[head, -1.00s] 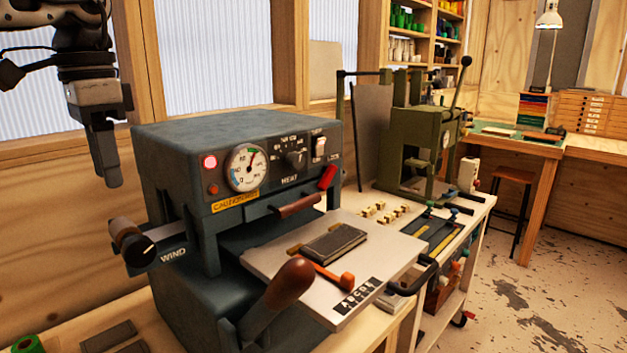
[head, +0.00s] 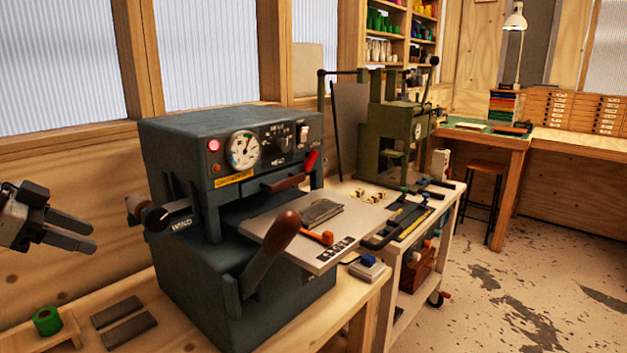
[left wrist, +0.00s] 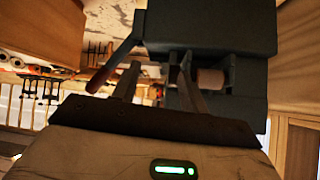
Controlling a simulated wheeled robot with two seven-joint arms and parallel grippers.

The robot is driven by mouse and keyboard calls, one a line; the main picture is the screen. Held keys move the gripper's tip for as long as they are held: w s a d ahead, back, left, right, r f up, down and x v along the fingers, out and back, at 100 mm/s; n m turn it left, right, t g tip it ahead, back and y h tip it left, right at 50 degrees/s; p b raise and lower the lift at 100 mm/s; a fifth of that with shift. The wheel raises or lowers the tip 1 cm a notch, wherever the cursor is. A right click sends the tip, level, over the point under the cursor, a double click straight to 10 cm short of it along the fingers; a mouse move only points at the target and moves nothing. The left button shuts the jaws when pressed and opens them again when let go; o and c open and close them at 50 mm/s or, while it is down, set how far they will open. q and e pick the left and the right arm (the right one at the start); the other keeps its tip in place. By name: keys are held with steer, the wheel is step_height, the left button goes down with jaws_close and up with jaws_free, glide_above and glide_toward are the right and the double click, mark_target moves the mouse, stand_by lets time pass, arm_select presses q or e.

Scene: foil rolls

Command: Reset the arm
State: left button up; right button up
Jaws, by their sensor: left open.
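My left gripper (head: 92,237) is at the left edge of the head view, open and empty, with its fingers pointing right. It is in the air, apart from the dark blue-grey foil press (head: 228,122) and to the left of its winding knob (head: 152,214). In the left wrist view the two fingers of the left gripper (left wrist: 157,82) are spread, with the press (left wrist: 210,25) beyond them. My right gripper is not in view.
The press stands on a wooden bench (head: 358,300). A green foil roll (head: 47,320) sits on a wooden holder at the lower left, beside dark plates (head: 117,311). A green press (head: 392,130) stands behind on a cart. The floor at right is mostly clear.

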arm_select(q)
steer(key=s+a+f+n+t+y, duration=0.25)
steer(key=a+f+n+t, duration=0.2)
steer(key=f+t, duration=0.5)
steer(key=s+d+f+n+g+y, duration=0.2)
steer(key=s+f+n+y, duration=0.15)
steer(key=s+f, duration=0.35)
steer(key=s+d+f+n+g+y, duration=0.1)
steer(key=s+f+n+g+y, duration=0.25)
steer(key=f, duration=0.55)
steer(key=s+d+f+m+g+h, duration=0.35)
steer(key=s+d+g, duration=0.35)
steer(key=s+d, duration=0.9)
steer(key=w+d+f+t+h, duration=0.1)
steer(key=w+d+f+t, duration=0.5)
steer(key=f, duration=0.4)
steer(key=shift+w+d, duration=0.55)
steer(key=shift+d, duration=0.05)
